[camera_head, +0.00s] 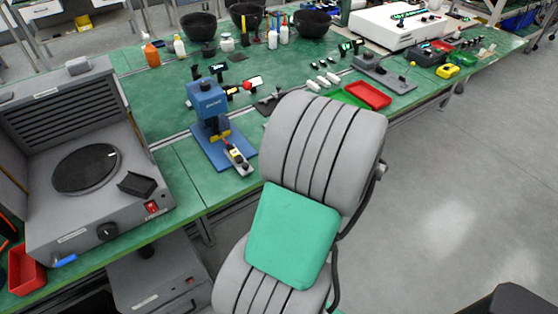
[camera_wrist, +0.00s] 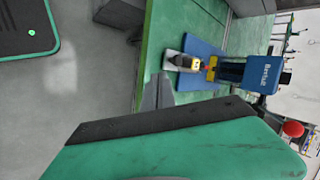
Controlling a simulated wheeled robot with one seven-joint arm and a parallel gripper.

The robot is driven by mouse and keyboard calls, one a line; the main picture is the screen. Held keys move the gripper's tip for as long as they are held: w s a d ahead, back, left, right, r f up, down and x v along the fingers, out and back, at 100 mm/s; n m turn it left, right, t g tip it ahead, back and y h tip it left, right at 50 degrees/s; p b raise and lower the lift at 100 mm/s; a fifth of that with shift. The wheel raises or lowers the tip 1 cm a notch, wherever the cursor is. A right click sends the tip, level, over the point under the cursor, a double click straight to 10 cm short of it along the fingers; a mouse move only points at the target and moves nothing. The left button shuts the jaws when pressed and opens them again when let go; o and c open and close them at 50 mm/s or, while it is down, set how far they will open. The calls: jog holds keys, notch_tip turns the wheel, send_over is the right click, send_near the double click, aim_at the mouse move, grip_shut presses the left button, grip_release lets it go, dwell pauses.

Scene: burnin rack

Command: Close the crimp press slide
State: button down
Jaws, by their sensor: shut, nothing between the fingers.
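The blue crimp press (camera_head: 208,108) stands on a blue base plate on the green bench. Its grey slide (camera_head: 238,158), with yellow and red parts, sticks out at the front past the plate's edge. In the wrist view the press (camera_wrist: 263,73) lies sideways at the upper right, and the slide (camera_wrist: 177,61) points left toward the bench edge. My gripper (camera_wrist: 158,77) shows in the wrist view as close-set dark grey fingers. It is shut and empty, near the front bench edge; its contact with the slide cannot be told. I cannot make it out in the head view.
A grey machine with a black disc (camera_head: 86,168) stands left. Red tray (camera_head: 368,95) and black bowls (camera_head: 198,26) lie farther back. Open floor lies right.

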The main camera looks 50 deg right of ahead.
aim_at(241, 156)
jog(key=w+f, duration=0.1)
jog(key=w, duration=0.2)
jog(key=w+a+f, duration=0.1)
jog(key=w, duration=0.1)
jog(key=shift+w+f+p, duration=0.25)
jog(key=shift+f+p, duration=0.05)
jog(key=shift+f, duration=0.05)
jog(key=w, duration=0.2)
jog(key=w+d, duration=0.1)
jog(key=w, duration=0.3)
jog(key=shift+w+d, duration=0.2)
jog(key=shift+d, duration=0.2)
jog(key=shift+s, duration=0.1)
jog(key=shift+s+r+p, duration=0.15)
jog(key=shift+s+p, duration=0.15)
jog(key=shift+p, duration=0.15)
jog(key=s+r, duration=0.1)
jog(key=s, duration=0.1)
jog(key=s+d+r, duration=0.1)
jog(key=s, duration=0.1)
jog(key=s+r, duration=0.1)
jog(key=shift+s+d, duration=0.35)
jog(key=shift+s, duration=0.05)
jog(key=v, duration=0.6)
jog(key=shift+a+r, duration=0.3)
jog(key=shift+r, duration=0.05)
